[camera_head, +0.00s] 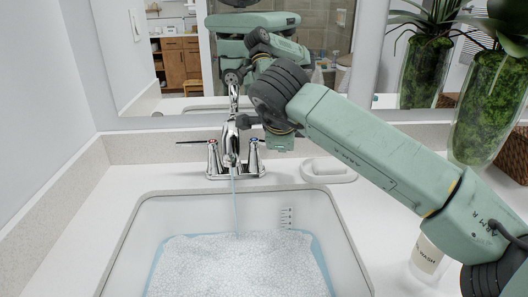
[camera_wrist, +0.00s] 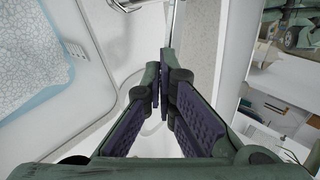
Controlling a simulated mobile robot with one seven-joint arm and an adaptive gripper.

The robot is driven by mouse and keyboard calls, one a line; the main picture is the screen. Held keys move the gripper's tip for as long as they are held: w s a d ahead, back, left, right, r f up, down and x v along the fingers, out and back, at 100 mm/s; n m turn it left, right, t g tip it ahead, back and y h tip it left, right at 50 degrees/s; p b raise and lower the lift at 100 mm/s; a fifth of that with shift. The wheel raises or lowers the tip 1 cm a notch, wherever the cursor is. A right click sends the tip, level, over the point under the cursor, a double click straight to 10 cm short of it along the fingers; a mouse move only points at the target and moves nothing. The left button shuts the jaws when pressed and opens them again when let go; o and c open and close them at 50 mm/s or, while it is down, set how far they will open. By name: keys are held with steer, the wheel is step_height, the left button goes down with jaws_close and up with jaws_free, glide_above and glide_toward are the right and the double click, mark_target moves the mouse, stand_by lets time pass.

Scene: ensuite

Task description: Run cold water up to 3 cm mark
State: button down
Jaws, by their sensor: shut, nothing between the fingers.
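The white sink basin (camera_head: 340,240) holds clear, rippled water (camera_head: 235,268). A thin stream (camera_head: 236,208) runs into it from the chrome faucet (camera_head: 232,145). A dark scale (camera_head: 287,217) is on the basin's back wall, with the water surface near its lower end; its numbers are too small to read. The left handle (camera_head: 213,157) has a red mark and a lever pointing left. The right handle (camera_head: 254,157) has a blue mark; its lever is not clear behind my arm.
A white soap dish (camera_head: 328,170) sits on the counter right of the faucet. A wash bottle (camera_head: 428,258) stands at the right, partly behind my arm. A glass plant vase (camera_head: 490,110) stands at the back right. A mirror (camera_head: 180,60) covers the back wall.

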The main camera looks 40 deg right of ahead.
steer(key=shift+w+d+n+t+y+b, duration=0.15)
steer(key=shift+w+d+n+y+b, duration=0.1)
steer(key=shift+d+n+b, duration=0.2)
steer(key=shift+w+d+n+t+y+b, duration=0.15)
steer(key=shift+w+d+n+y+b, duration=0.15)
steer(key=shift+d+b, duration=0.2)
steer(key=shift+s+d, duration=0.1)
